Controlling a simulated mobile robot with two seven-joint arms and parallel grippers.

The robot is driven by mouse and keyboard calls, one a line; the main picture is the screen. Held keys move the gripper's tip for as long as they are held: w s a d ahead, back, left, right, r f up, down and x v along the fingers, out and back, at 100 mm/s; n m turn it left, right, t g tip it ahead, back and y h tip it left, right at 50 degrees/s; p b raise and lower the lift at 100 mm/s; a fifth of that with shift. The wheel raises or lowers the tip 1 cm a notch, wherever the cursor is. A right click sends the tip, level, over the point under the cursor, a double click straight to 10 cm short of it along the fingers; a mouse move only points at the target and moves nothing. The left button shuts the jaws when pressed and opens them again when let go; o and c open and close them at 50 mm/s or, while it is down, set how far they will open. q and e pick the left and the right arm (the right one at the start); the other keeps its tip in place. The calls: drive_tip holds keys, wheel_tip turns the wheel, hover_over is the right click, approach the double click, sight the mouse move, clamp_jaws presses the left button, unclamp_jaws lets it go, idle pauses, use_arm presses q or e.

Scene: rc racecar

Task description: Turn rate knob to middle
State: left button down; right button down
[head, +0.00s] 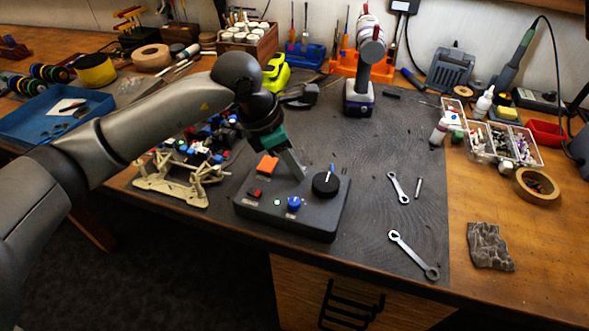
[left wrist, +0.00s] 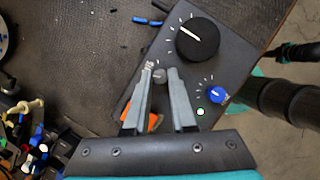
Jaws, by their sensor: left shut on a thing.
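A dark control box (head: 262,212) sits on the black mat and carries several controls. A large black knob (head: 326,184) with a white pointer line is at its right; it also shows in the left wrist view (left wrist: 197,39). A blue knob (head: 294,203) is near the front. A small grey knob (left wrist: 159,75) sits between my left fingertips in the left wrist view; the fingers hide it in the head view. My left gripper (head: 298,174) points down at the box and is shut on the grey knob. No label says which knob is rate. My right gripper is out of view.
An orange switch (head: 268,165), a red button (head: 256,193) and a green light (head: 277,202) are also on the box. A car chassis (head: 172,185) stands close left. Wrenches (head: 413,254) lie to the right; the mat around them is mostly clear.

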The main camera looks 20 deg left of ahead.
use_arm(q)
drive_tip(key=shift+w+a+m+g+b, duration=0.15)
drive_tip(key=shift+m+g+b, duration=0.8)
drive_tip(key=shift+m, duration=0.95)
drive_tip(key=shift+h, duration=0.3)
drive_tip(key=c, duration=0.7)
unclamp_jaws()
drive_tip(key=shift+c, duration=0.2)
drive_tip(key=p+v, duration=0.1)
drive_tip(key=v, duration=1.4)
drive_tip(key=shift+r+p, duration=0.15)
drive_tip(key=shift+p, duration=0.15)
